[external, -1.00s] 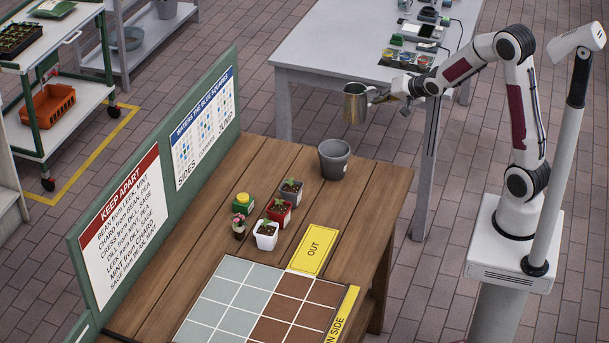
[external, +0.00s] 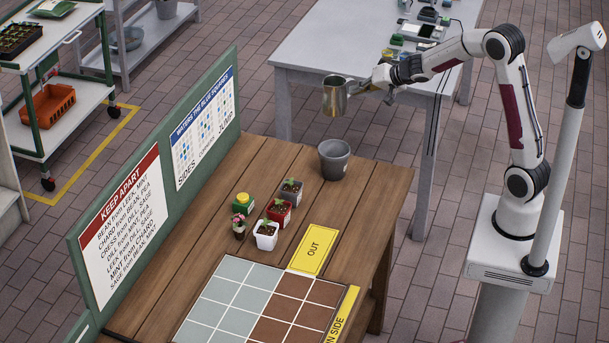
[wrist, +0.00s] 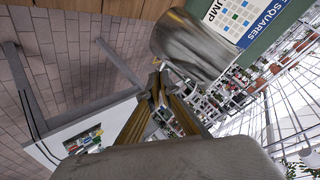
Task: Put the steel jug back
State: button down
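The steel jug (external: 335,97) is held in the air, roughly upright, above the far end of the wooden table in the external view. My gripper (external: 362,86) is shut on its right side, apparently at the handle. In the wrist view the jug (wrist: 196,45) is a blurry metal shape just beyond the fingertips. The gripper (wrist: 158,88) shows there with its fingers close together. The handle itself is mostly hidden by the fingers.
A grey pot (external: 334,160) stands on the wooden table (external: 345,215) below the jug. Several small seedling pots, such as a white one (external: 266,236), stand nearer. A green board (external: 225,140) rises along the left edge. A pale table (external: 310,55) stands behind.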

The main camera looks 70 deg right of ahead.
aim_at(345, 81)
jog(key=shift+n+y, duration=0.7)
jog(key=shift+w+a+r, duration=0.25)
jog(key=shift+w+r, duration=0.05)
jog(key=shift+w, duration=0.7)
jog(key=shift+w+a+r, duration=0.3)
jog(key=shift+w, duration=0.65)
jog(key=shift+w+a+r, duration=0.25)
jog(key=shift+w+r, duration=0.05)
jog(key=shift+w, duration=0.7)
jog(key=w+a+n+y, duration=0.3)
jog(key=w+a+n, duration=0.15)
jog(key=w, duration=0.65)
jog(key=w+a+f+n+y, duration=0.1)
jog(key=w+f, duration=0.4)
jog(key=f, duration=0.7)
jog(key=shift+w+a+g+y, duration=0.3)
jog(key=shift+w+a+y, duration=0.05)
jog(key=shift+a+y, duration=0.6)
jog(key=shift+f+n, duration=0.1)
jog(key=shift+n, duration=0.15)
notch_tip(345, 81, down, 6)
jog(key=shift+f, duration=1.9)
jog(key=shift+f, duration=0.1)
